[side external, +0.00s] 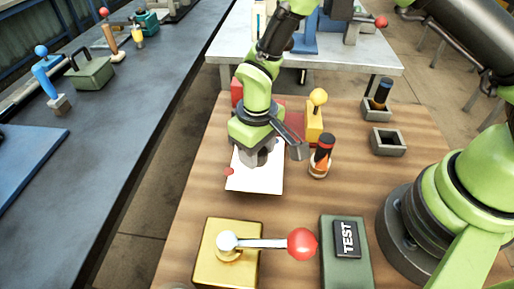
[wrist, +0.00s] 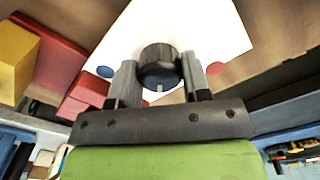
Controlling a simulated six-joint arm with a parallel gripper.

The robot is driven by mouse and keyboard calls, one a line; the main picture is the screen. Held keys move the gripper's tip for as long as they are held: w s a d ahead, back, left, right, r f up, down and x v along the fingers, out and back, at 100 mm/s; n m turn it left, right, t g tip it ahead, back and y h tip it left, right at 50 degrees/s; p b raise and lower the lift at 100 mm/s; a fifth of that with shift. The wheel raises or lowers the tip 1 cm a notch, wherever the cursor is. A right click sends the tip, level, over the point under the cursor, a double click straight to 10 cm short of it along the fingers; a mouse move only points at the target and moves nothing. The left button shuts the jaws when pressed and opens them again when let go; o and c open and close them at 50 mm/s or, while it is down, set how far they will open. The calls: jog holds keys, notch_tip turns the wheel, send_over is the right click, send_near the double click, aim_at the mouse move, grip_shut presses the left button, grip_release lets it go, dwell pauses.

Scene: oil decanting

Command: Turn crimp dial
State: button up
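The crimp dial (wrist: 159,66) is a dark, ribbed round knob with a white mark on its near side. It sits over a white plate (side external: 258,183) with a red dot on one side and a blue dot on the other. My gripper (wrist: 160,75) is down at the dial, with one grey finger on each side of it. Almost no gap shows between fingers and dial, and I cannot tell whether they press on it. In the side view my gripper (side external: 258,158) hides most of the dial. The white mark points toward my wrist, between the two dots.
Close by stand a yellow block with a yellow-knobbed lever (side external: 315,122) and an orange-black bottle (side external: 320,158). In front are a gold box with a red-knobbed lever (side external: 228,262) and a green TEST box (side external: 346,262). Two grey holders (side external: 388,143) stand right, one empty.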

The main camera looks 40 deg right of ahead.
jog(key=shift+c, duration=0.7)
jog(key=shift+m, duration=0.3)
jog(key=m, duration=0.4)
jog(key=shift+m, duration=2.1)
jog(key=o, duration=0.9)
notch_tip(320, 180, up, 10)
